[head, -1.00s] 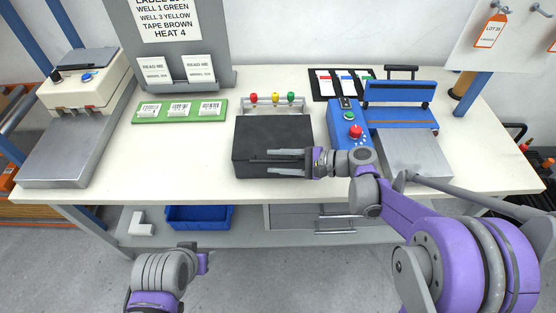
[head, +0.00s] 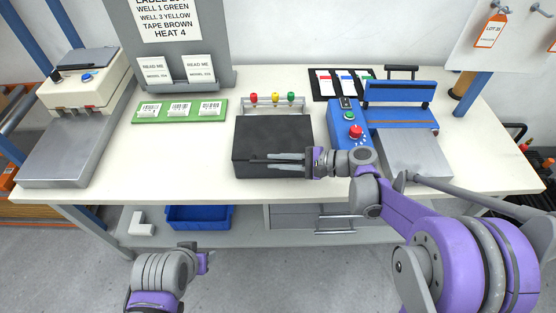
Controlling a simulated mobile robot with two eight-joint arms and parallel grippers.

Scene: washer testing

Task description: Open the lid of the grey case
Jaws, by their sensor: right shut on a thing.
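The grey case (head: 273,135) is a dark, closed box near the front edge of the table, in the middle of the head view. Its lid lies flat. My right gripper (head: 272,160) reaches in from the right and lies across the front of the case. Its fingers are shut on the front part of the lid, where a thin dark strip shows at the fingertips. The exact grip is partly hidden by the fingers. My left arm shows at the bottom left, below the table edge, and its fingers do not show.
A small rack with red, yellow and green knobs (head: 272,99) stands just behind the case. A blue control box (head: 346,128) with a red button is close on its right. A green board (head: 179,111) lies to the left. The table between board and case is clear.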

